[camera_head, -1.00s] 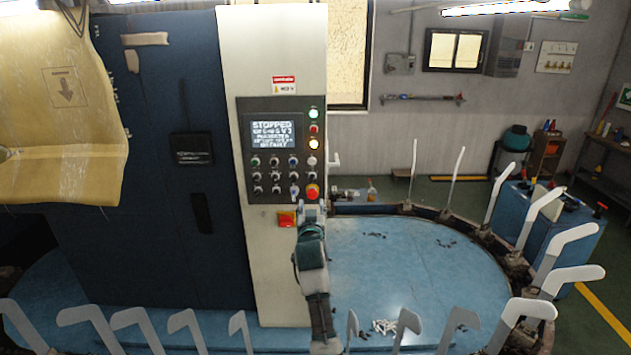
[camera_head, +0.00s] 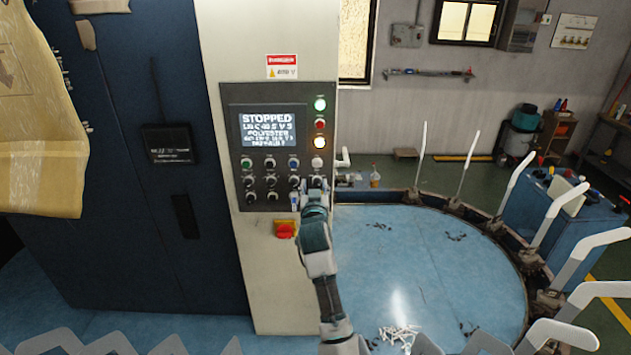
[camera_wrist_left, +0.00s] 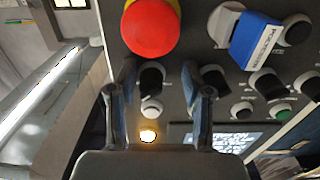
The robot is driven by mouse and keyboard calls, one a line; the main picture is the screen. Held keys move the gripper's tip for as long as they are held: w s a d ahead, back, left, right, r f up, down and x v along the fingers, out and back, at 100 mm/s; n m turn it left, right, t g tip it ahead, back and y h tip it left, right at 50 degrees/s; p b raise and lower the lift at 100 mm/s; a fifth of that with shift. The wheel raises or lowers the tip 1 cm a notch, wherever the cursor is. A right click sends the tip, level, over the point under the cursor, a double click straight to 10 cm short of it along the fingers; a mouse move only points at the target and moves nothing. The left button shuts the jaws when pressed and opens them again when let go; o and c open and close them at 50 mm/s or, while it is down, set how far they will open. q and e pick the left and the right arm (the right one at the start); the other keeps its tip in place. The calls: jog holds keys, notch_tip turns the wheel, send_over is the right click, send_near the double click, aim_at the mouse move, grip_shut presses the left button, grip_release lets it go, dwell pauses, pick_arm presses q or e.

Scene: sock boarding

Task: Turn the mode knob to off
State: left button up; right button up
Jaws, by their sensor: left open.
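The control panel (camera_head: 235,150) has a lit screen (camera_head: 267,126) reading STOPPED and rows of small knobs and buttons. My left gripper (camera_head: 314,186) is at the panel's lower right, open. In the left wrist view, a black knob (camera_wrist_left: 152,77) sits between its two spread fingers, next to a large red button (camera_wrist_left: 151,27). I cannot tell whether the fingers touch the knob. The labels are too small to tell which knob is the mode knob. My right gripper is not in view.
A blue tag (camera_wrist_left: 255,40) hangs over a knob beside the left gripper. A red button on a yellow plate (camera_head: 285,229) sits below the panel. The round blue table (camera_head: 430,270) is ringed by upright white forms (camera_head: 467,165).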

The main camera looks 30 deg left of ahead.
pick_arm(q)
jog(key=shift+s, duration=0.1)
jog(key=shift+s+d+r, duration=0.15)
jog(key=shift+r, duration=0.05)
jog(key=shift+s+d+r, duration=0.2)
jog(key=shift+d, duration=0.35)
jog(key=shift+s+d+r, duration=0.15)
jog(key=shift+d+r, duration=0.05)
jog(key=shift+d, duration=0.3)
grip_shut()
jog(key=shift+s+a, duration=0.1)
jog(key=shift+a, duration=0.2)
jog(key=shift+d+n, duration=0.1)
jog(key=shift+n, duration=1.5)
jog(key=n, duration=0.5)
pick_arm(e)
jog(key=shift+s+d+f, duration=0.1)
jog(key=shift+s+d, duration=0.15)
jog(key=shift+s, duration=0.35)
pick_arm(q)
jog(key=shift+n, duration=0.4)
